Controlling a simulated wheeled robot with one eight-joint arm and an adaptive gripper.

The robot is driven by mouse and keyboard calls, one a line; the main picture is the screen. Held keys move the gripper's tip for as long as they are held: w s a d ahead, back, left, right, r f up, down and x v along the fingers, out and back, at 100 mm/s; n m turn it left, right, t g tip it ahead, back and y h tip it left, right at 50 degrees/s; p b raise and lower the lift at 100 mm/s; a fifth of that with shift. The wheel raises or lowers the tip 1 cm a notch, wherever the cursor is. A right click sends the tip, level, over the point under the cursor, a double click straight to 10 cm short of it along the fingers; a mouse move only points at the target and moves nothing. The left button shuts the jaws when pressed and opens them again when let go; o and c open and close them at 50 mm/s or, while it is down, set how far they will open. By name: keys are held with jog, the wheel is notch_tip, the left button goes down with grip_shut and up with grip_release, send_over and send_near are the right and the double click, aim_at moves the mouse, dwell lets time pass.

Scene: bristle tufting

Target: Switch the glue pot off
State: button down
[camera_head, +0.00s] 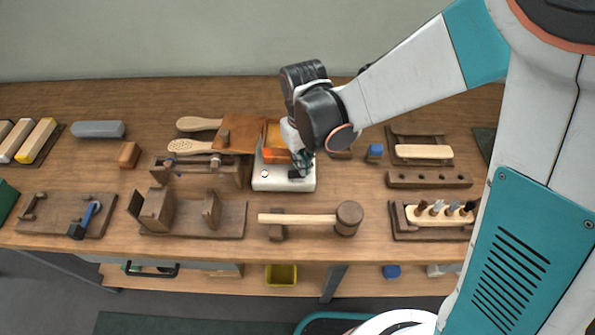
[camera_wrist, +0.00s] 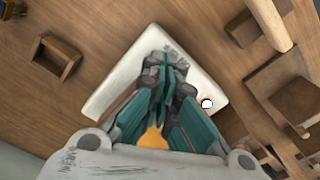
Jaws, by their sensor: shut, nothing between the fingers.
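The glue pot (camera_head: 275,138) is orange and stands on a white base unit (camera_head: 262,182) in the middle of the bench. A small round white knob or light (camera_head: 265,174) sits at the base's front left; it also shows in the wrist view (camera_wrist: 207,103). My gripper (camera_head: 302,168) is shut and empty, pointing down over the front right of the base. In the wrist view its closed fingers (camera_wrist: 165,62) cover part of the white base (camera_wrist: 125,75). A dark patch lies at the fingertips; I cannot tell whether it is a switch. I cannot tell whether the fingertips touch the base.
A wooden mallet (camera_head: 295,219) lies in front of the base. A wooden holder (camera_head: 205,172) stands close on the left, with brushes (camera_head: 198,124) behind it. Bare bench shows right of the base.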

jog(key=shift+f+b, duration=0.9)
jog(key=shift+f, duration=0.15)
dwell(0.6)
jog(key=shift+r+p, duration=2.55)
jog(key=shift+r, duration=1)
